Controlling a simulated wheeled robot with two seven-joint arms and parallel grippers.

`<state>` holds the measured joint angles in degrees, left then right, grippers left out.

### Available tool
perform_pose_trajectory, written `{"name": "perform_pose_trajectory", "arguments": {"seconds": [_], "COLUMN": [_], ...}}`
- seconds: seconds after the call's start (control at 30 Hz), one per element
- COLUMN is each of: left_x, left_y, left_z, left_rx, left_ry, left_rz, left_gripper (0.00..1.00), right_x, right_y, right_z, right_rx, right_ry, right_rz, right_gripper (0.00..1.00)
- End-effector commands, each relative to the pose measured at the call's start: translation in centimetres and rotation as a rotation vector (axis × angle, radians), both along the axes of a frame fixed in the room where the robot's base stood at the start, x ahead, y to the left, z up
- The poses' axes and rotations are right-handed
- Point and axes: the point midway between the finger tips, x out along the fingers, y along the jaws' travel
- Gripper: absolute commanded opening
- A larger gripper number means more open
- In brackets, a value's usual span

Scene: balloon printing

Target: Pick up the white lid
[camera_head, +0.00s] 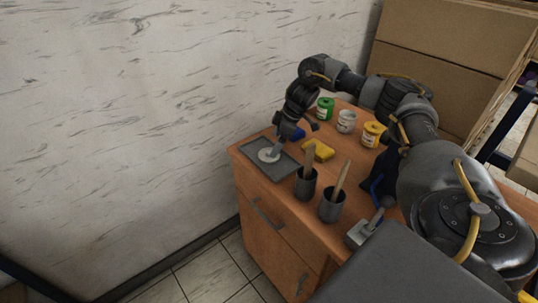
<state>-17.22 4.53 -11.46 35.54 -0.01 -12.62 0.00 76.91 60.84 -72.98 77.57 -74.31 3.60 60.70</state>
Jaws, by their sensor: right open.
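A round white lid-like disc (268,155) lies flat on a dark grey tray (286,170) at the left end of the wooden cabinet top. My right gripper (287,138) reaches over from the right and points down just above and behind the disc. It is open, and a light grey piece beside it partly covers the disc's far edge. I cannot tell whether a finger touches the disc. A white jar (346,122) stands farther back between a green jar (325,108) and a yellow jar (372,134). My left gripper is not in view.
Two dark cups (331,207) with wooden-handled tools stand at the front edge. A marbled wall (140,110) rises at the left, cardboard boxes (450,40) behind.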

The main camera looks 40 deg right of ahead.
Motion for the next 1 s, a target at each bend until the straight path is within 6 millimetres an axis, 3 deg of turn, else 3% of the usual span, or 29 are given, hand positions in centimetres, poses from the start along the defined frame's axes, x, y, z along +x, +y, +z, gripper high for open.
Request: {"name": "perform_pose_trajectory", "arguments": {"seconds": [0.3,0.63,0.93,1.0], "left_x": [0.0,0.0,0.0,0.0], "left_y": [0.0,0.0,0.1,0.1], "left_z": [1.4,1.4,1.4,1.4], "left_rx": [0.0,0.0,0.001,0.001], "left_ry": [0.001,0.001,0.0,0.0], "left_rz": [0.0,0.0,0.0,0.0], "left_gripper": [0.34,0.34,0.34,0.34], "right_x": [1.2,1.4,1.4,1.4], "right_y": [1.4,1.6,1.6,1.6], "right_z": [-3.8,-4.4,-4.4,-4.4], "right_rx": [0.0,0.001,0.0,0.0], "right_ry": [0.004,0.002,0.001,0.001], "right_rz": [0.0,0.001,0.0,0.0], "right_gripper": [0.96,0.95,0.55,0.52]}}
